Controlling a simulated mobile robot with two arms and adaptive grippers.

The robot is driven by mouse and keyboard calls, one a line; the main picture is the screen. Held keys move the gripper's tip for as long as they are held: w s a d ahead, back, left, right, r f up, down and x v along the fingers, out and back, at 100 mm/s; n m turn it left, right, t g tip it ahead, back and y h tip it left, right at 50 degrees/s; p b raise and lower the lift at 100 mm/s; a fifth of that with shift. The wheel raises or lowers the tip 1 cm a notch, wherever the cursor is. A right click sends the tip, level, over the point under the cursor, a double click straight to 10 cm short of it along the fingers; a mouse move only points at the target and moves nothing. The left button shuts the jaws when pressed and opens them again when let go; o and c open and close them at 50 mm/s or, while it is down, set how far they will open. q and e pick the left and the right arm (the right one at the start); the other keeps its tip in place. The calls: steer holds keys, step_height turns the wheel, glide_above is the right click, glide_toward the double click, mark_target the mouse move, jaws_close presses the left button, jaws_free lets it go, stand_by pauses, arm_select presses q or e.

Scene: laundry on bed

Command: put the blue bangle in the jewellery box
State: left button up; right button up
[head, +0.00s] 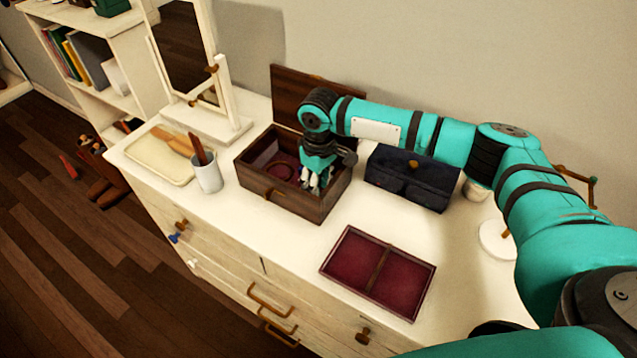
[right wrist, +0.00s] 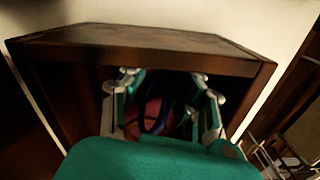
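The jewellery box (head: 277,200) is a dark brown wooden box on the white dresser top, with its lid (head: 289,92) raised at the back. My right gripper (head: 314,182) reaches down inside the right part of the box. In the right wrist view its two fingers (right wrist: 168,90) stand wide apart, so it is open. A dark blue loop, which looks like the blue bangle (right wrist: 155,118), shows between and beyond the fingers, inside the box. It is dim and partly hidden, and the head view does not show it clearly. My left gripper is not in view.
A maroon-lined tray (head: 379,275) lies in front, and a dark blue case (head: 411,180) stands right of the box. A cup (head: 207,178) with brushes, a cream tray (head: 155,160) and a mirror stand (head: 205,122) are at the left.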

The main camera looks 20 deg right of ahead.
steer(key=shift+r, duration=0.4)
step_height(320, 180, up, 12)
steer(key=b, duration=0.2)
steer(key=shift+f, duration=0.25)
steer(key=shift+d, duration=0.1)
